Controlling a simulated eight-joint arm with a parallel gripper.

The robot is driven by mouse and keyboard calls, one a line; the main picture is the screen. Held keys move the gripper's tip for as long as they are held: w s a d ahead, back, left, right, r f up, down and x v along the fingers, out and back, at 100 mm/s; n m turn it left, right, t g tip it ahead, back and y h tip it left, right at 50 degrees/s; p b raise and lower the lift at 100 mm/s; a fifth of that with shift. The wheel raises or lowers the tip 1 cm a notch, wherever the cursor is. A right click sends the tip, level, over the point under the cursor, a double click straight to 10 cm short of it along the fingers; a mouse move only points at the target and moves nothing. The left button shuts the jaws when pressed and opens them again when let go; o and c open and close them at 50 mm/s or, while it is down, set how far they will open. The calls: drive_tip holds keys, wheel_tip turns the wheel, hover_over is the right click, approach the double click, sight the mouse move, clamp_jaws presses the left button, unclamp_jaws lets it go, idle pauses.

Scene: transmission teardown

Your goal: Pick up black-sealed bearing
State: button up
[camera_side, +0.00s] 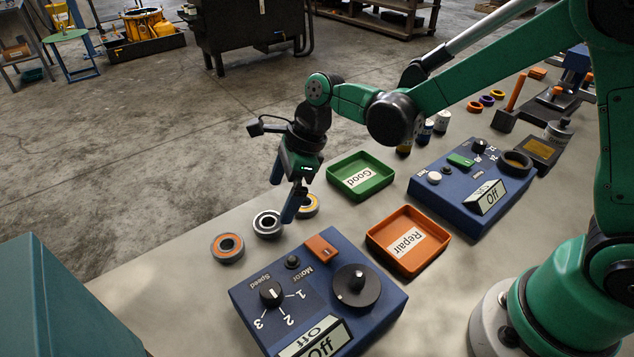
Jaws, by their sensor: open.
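Three bearings lie in a slanted row on the table. The middle one (267,224) has a silver ring and a dark inner part, with no coloured seal visible; it looks like the black-sealed bearing. The front-left bearing (217,249) shows an orange ring. The back-right bearing (310,207) shows a yellow-orange ring and is partly hidden by a finger. My gripper (282,198) points down with its blue fingers apart and nothing between them. In the picture it is just above and right of the middle bearing; its exact height is hard to tell.
A green "Good" tray (388,182) and an orange "Repair" tray (373,238) stand right of the bearings, both empty. A blue motor box (390,300) is in front, and another blue box (425,200) is farther right. Small rings and cylinders sit behind.

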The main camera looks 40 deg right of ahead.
sight(273, 214)
drive_tip(key=shift+x, duration=2.75)
drive_tip(key=shift+c, duration=0.2)
drive_tip(key=c, duration=1.4)
drive_tip(key=shift+r, duration=0.1)
wheel_tip(273, 214, up, 19)
drive_tip(key=shift+r, duration=0.2)
drive_tip(key=s+d+n+g+h, duration=0.1)
drive_tip(key=d+n+g, duration=0.1)
drive_tip(key=d+n, duration=0.2)
drive_tip(key=s+d+f+n+g+h, duration=0.1)
drive_tip(key=d+n, duration=0.4)
drive_tip(key=n, duration=0.6)
drive_tip(key=s+d+f+n+g+h, duration=0.1)
drive_tip(key=d+n+g+h, duration=0.1)
drive_tip(key=d+n, duration=0.3)
drive_tip(key=shift+s+d+n+g, duration=0.15)
drive_tip(key=shift+n+g, duration=0.45)
drive_tip(key=shift+n, duration=0.6)
